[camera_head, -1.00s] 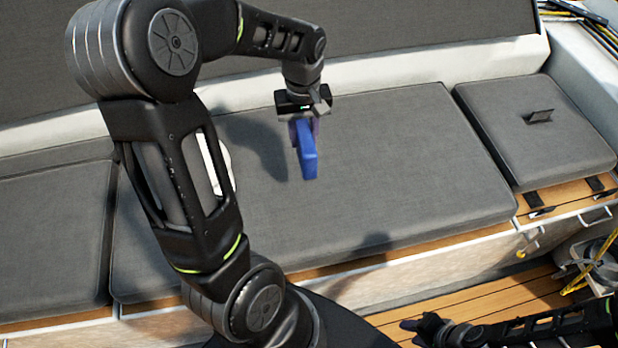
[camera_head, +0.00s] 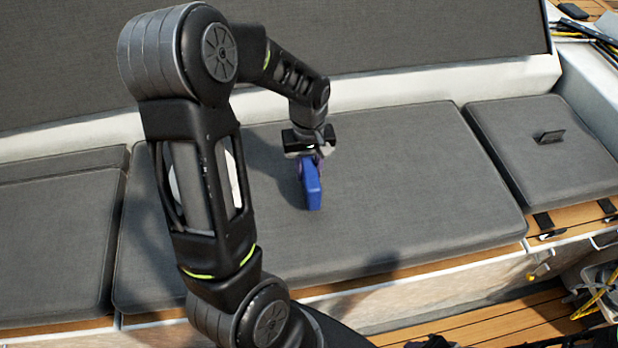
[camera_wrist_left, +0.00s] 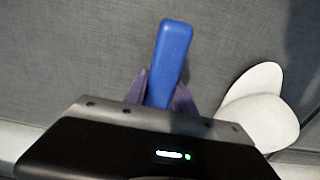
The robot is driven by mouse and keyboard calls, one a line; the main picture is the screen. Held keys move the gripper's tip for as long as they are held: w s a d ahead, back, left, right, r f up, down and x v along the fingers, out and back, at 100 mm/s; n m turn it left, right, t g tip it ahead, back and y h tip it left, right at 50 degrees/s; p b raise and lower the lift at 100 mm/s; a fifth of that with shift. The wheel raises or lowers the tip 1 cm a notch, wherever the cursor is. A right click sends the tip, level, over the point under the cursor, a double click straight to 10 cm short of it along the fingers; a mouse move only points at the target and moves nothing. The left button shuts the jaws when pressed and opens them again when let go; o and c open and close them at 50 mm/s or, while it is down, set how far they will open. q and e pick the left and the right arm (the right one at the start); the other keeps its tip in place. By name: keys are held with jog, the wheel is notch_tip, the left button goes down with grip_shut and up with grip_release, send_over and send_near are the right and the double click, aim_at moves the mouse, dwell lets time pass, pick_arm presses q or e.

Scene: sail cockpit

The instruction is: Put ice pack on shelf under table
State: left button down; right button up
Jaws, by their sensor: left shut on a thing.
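The blue ice pack (camera_head: 312,189) is held over the long grey seat cushion in the head view. My left gripper (camera_head: 308,166) is shut on one end of it, and the pack hangs down from the fingers. In the left wrist view the ice pack (camera_wrist_left: 172,58) sticks out between the purple fingers of my left gripper (camera_wrist_left: 161,92). I cannot tell how far it is above the cushion. No table or shelf shows clearly. My right gripper (camera_head: 432,342) is a dark shape at the bottom edge of the head view, mostly cut off.
The long grey cushion (camera_head: 420,190) is mostly clear. A smaller cushion (camera_head: 545,150) with a dark tab lies at the right. White rounded things (camera_wrist_left: 262,108) lie beside my left gripper in the wrist view. Wooden flooring (camera_head: 500,320) shows below the bench.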

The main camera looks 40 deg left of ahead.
pick_arm(q)
jog(key=shift+f, duration=1.85)
jog(key=shift+f, duration=0.2)
jog(key=c, duration=1)
grip_release()
jog(key=shift+c, duration=0.2)
jog(key=shift+r, duration=0.2)
notch_tip(320, 180, up, 12)
jog(key=shift+r, duration=0.1)
